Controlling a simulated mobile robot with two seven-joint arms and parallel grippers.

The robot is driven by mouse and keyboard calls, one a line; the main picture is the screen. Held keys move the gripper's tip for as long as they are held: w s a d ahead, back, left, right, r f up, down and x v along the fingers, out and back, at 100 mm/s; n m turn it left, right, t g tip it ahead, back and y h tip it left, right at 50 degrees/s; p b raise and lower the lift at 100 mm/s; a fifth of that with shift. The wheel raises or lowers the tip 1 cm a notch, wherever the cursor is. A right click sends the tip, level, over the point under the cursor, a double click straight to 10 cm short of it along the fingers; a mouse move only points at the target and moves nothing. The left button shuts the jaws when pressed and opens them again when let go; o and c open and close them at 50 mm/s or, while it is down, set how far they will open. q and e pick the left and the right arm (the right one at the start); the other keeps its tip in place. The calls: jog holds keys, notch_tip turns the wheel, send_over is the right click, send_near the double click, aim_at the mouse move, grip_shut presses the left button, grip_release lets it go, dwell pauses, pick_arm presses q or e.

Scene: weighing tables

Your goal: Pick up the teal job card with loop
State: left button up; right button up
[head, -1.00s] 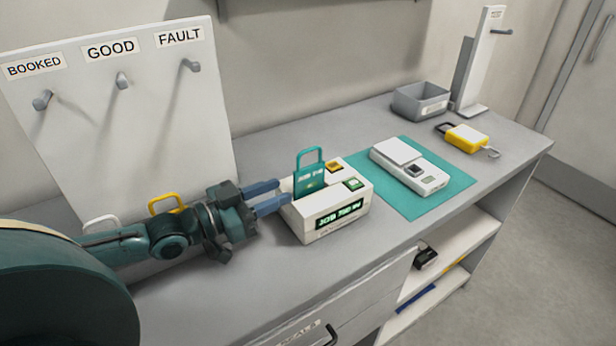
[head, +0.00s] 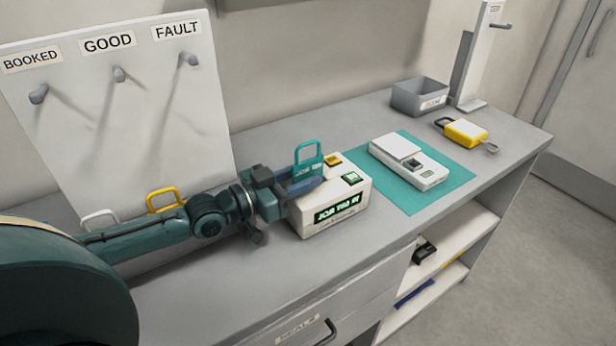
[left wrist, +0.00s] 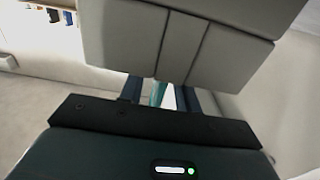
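The teal job card with its loop (head: 308,158) stands upright in the top of a white box-shaped device (head: 332,217). Its lower part is hidden by my gripper. My left gripper (head: 306,188) reaches in from the left, its blue fingers at the card just above the device. In the left wrist view a narrow strip of the teal card (left wrist: 157,94) shows between the two fingers (left wrist: 163,97). The fingers look apart, with a gap beside the card. Whether a finger touches it is unclear. My right gripper is not in view.
A white board with BOOKED, GOOD and FAULT pegs (head: 120,120) stands behind my left arm. A yellow loop (head: 166,199) and a white loop (head: 98,218) show near its foot. A scale (head: 408,160) sits on a teal mat (head: 440,200); a yellow tag (head: 465,132) and grey bin (head: 420,97) lie beyond.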

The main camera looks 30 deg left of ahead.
pick_arm(q)
grip_shut()
dwell(0.3)
jog(key=shift+r, duration=0.1)
